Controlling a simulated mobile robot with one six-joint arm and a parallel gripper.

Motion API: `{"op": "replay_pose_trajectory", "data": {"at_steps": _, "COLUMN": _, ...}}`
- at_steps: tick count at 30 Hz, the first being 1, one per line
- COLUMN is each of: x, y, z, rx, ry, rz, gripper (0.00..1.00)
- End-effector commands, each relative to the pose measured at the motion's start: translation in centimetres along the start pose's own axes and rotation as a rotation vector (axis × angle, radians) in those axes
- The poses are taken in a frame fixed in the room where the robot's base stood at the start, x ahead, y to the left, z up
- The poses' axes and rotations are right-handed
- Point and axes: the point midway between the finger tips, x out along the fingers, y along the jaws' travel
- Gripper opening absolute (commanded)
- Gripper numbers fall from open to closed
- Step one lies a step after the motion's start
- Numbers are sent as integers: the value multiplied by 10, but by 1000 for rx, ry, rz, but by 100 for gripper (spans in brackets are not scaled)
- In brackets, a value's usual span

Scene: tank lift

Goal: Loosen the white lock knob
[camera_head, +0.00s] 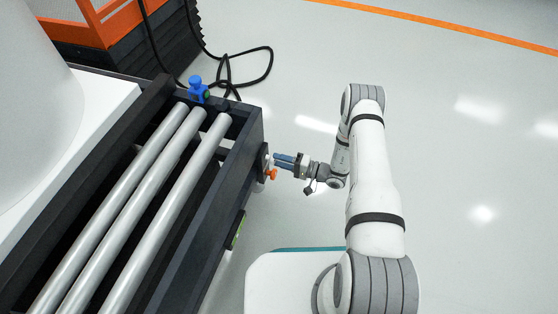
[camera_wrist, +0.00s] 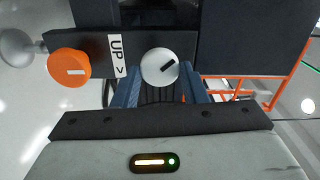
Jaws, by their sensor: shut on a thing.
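The white lock knob (camera_wrist: 160,67) is round with a black bar mark that lies diagonally. It sits on a dark panel in the wrist view, between the blue fingers of my gripper (camera_wrist: 159,84). My gripper is shut on this knob. In the head view my gripper (camera_head: 277,159) reaches left to the end of the dark frame, and the white knob is hidden there. An orange knob (camera_wrist: 69,63) with a white mark is to the left of the white knob, past a label reading "UP >" (camera_wrist: 116,56). The orange knob also shows below my fingers in the head view (camera_head: 271,174).
The dark frame (camera_head: 230,180) carries long grey rollers (camera_head: 150,205). A blue fitting (camera_head: 198,90) stands at its far end. A black cable (camera_head: 268,62) lies on the floor behind. An orange and black unit (camera_head: 110,30) is at the back left. The floor to the right is clear.

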Motion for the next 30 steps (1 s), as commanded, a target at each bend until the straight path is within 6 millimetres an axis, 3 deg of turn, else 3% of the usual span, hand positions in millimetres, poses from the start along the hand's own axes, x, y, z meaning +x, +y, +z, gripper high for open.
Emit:
{"op": "replay_pose_trajectory", "data": {"at_steps": 17, "x": 0, "y": -1, "z": -5, "rx": -39, "ry": 9, "rz": 0, "gripper": 16}}
{"op": "replay_pose_trajectory", "data": {"at_steps": 18, "x": 0, "y": -1, "z": -5, "rx": -39, "ry": 9, "rz": 1, "gripper": 41}}
{"op": "replay_pose_trajectory", "data": {"at_steps": 25, "x": 0, "y": 0, "z": -2, "rx": -35, "ry": 5, "rz": 1, "gripper": 59}}
{"op": "replay_pose_trajectory", "data": {"at_steps": 30, "x": 0, "y": 0, "z": -1, "rx": -33, "ry": 3, "rz": 1, "gripper": 61}}
